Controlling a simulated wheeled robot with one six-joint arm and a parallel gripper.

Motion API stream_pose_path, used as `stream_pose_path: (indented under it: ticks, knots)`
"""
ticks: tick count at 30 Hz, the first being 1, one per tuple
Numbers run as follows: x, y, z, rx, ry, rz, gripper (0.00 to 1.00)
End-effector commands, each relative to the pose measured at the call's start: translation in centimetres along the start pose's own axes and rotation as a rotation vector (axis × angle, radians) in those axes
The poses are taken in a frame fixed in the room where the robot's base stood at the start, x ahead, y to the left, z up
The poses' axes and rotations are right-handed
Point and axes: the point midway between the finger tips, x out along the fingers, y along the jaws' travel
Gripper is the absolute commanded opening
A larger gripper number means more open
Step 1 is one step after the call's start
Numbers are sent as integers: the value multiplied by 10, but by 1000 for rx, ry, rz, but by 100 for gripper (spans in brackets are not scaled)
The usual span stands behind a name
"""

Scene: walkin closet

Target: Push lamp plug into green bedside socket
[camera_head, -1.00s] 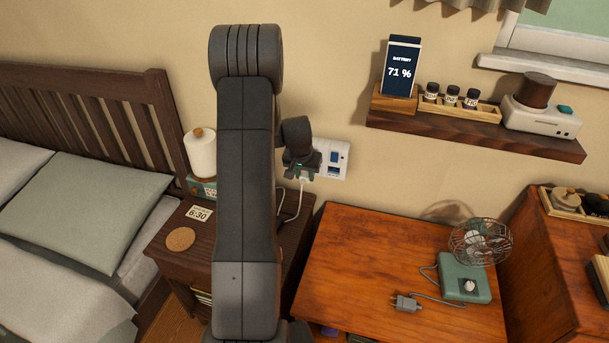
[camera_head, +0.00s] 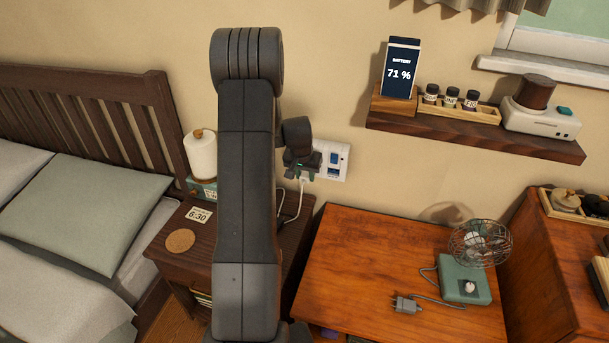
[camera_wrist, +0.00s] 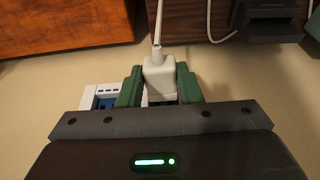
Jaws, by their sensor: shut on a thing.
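The white lamp plug (camera_wrist: 160,80) with its cord sits between the green fingers of my gripper (camera_wrist: 159,88) in the wrist view. The fingers are shut on it. In the head view my gripper (camera_head: 302,174) is at the wall, over the left part of the white socket plate (camera_head: 343,161). The plate's blue outlet (camera_head: 333,158) shows right of the gripper. The plate also shows at the left of the wrist view (camera_wrist: 89,99). The green socket is hidden behind the gripper, and I cannot tell how far the plug is in. The lamp (camera_head: 201,155) stands on the nightstand, partly behind my arm.
The nightstand (camera_head: 165,255) holds a 6:30 card (camera_head: 198,215) and a round coaster (camera_head: 180,240). Right of it, a wooden desk (camera_head: 350,260) bears a green fan (camera_head: 465,283) with its grey plug (camera_head: 405,304). A wall shelf (camera_head: 480,135) hangs above.

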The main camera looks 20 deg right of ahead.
Motion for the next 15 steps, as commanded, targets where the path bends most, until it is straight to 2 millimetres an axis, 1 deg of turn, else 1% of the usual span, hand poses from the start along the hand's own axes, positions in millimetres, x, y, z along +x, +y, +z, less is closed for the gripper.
stream_pose_path:
  ticks: [15]
  knots:
    - [2, 0, -8, 0, 1, 0, 4]
